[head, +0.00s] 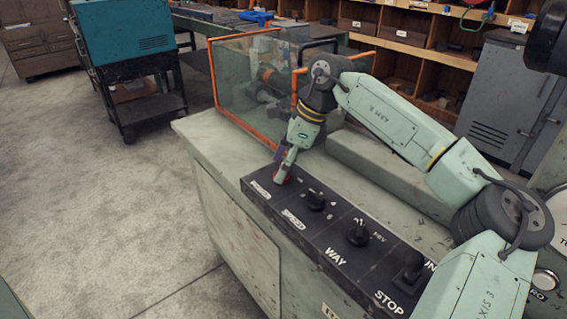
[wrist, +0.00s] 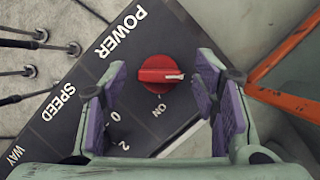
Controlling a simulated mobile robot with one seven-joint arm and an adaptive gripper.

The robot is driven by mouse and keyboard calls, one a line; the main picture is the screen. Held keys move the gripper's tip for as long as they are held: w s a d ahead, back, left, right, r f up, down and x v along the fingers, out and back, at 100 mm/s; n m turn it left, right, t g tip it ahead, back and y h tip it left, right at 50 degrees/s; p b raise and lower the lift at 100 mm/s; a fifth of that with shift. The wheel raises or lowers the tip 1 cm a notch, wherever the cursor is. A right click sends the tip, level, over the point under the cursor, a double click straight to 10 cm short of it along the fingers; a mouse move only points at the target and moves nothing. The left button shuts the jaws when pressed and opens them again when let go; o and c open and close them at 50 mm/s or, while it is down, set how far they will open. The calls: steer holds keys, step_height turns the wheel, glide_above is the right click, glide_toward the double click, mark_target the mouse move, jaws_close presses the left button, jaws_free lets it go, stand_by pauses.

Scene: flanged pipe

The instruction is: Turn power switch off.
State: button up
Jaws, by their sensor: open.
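The power switch (wrist: 160,72) is a red rotary knob on a dark panel in the wrist view. Its raised grip lies about level in the picture, with a white mark at the right end. "POWER" is printed to its upper left and "ON" just below it. My gripper (wrist: 161,82) is open, with one purple-padded finger on each side of the knob and visible gaps between.
The control panel (head: 328,228) also carries a speed knob (head: 315,200), a way knob (head: 358,233) and a stop control (head: 409,268). An orange-framed clear guard (head: 229,78) stands behind the panel. Open floor (head: 95,200) lies to the left.

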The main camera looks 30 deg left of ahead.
steer(key=v, duration=1.2)
steer(key=shift+a, duration=0.1)
